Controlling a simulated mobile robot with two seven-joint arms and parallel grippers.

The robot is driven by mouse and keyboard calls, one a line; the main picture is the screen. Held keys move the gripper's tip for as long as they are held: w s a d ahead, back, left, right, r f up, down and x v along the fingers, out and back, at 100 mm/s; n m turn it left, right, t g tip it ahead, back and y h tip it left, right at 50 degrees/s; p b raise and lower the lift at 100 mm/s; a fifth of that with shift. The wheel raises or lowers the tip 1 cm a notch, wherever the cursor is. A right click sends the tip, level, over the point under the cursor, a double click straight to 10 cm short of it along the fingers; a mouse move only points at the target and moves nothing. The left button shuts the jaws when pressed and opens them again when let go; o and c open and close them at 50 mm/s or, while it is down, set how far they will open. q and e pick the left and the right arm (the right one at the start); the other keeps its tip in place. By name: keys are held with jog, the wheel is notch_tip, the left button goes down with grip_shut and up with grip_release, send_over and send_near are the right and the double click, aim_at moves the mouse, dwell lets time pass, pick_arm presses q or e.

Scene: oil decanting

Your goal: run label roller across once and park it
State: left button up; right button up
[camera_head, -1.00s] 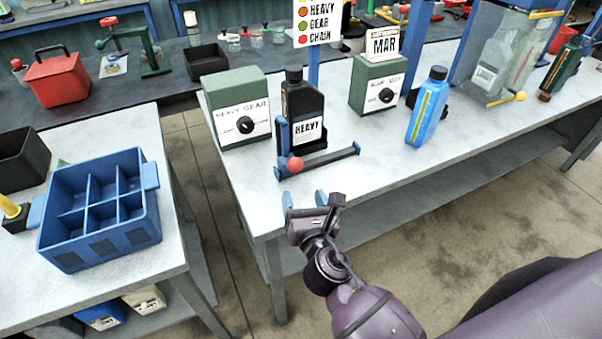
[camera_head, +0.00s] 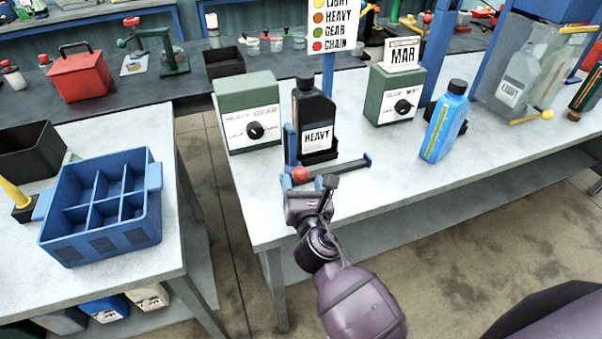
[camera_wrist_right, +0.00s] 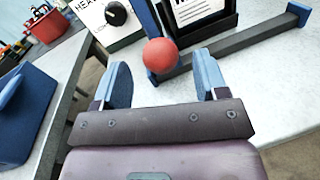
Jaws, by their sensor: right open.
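The label roller is a blue upright arm (camera_head: 290,146) with a red ball knob (camera_head: 300,174), at the left end of a dark rail (camera_head: 345,168). A black bottle (camera_head: 314,112) labelled HEAVY stands upright just behind the rail. My right gripper (camera_head: 316,184) is open in front of the rail, close to the knob. In the right wrist view the red knob (camera_wrist_right: 160,55) shows just beyond and between the two blue-grey fingertips (camera_wrist_right: 163,77). The gripper holds nothing. My left gripper is not in view.
A green HEAVY/GEAR dial box (camera_head: 248,112) stands left of the bottle, and another green dial box (camera_head: 394,95) stands right. A blue bottle (camera_head: 444,122) is further right. A blue divided crate (camera_head: 103,208) sits on the left table. The bench front right of the rail is clear.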

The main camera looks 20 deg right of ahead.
aim_at(306, 178)
jog(key=shift+w+d, duration=0.15)
jog(key=shift+w, duration=0.75)
jog(key=shift+w+d, duration=0.15)
jog(key=shift+w, duration=0.7)
grip_shut()
jog(key=shift+d+r, duration=0.1)
jog(key=shift+d, duration=0.4)
jog(key=d+p, duration=0.2)
jog(key=d, duration=0.5)
jog(key=shift+w+d+r+p, duration=0.1)
jog(key=shift+w+d+p, duration=0.05)
jog(key=shift+d+p, duration=0.2)
jog(key=d, duration=0.8)
jog(key=shift+w+d, duration=0.1)
jog(key=shift+w, duration=0.05)
jog(key=shift+d, duration=0.5)
